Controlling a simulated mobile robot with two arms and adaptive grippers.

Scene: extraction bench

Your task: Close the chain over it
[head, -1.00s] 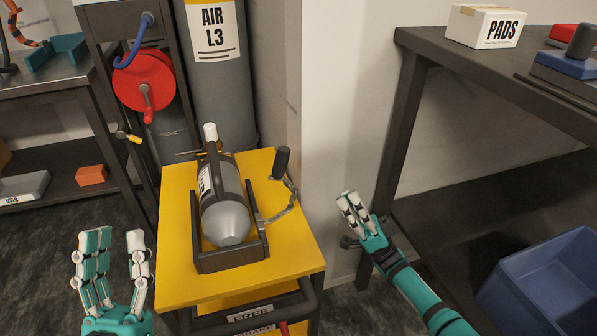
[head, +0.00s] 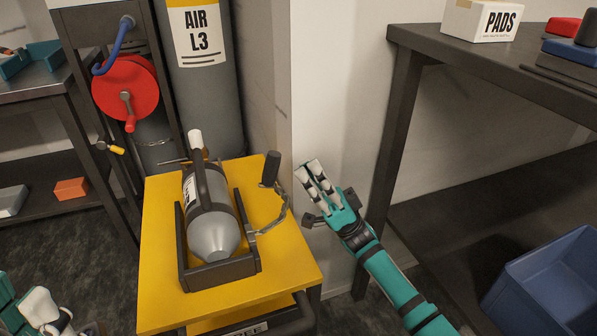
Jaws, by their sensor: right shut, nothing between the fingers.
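A grey cylinder (head: 213,232) with a dark carry bar lies in a dark cradle (head: 222,273) on the yellow cart top (head: 160,306). The chain (head: 284,213) is not across the cylinder. It runs in a loose curve from the cradle's right side up to a black handle (head: 271,167) at the cart's right edge. My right gripper (head: 310,170) is shut and empty, just right of the handle and chain, apart from both in the picture. My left gripper (head: 30,305) is cut off at the lower left corner, away from the cart; its fingertips do not show clearly.
A tall grey AIR L3 cylinder (head: 203,100) and a red hose reel (head: 126,92) stand behind the cart. A dark bench (head: 430,45) with a PADS box (head: 483,20) is at right, a blue bin (head: 550,285) below it. A white wall edge is close behind my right gripper.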

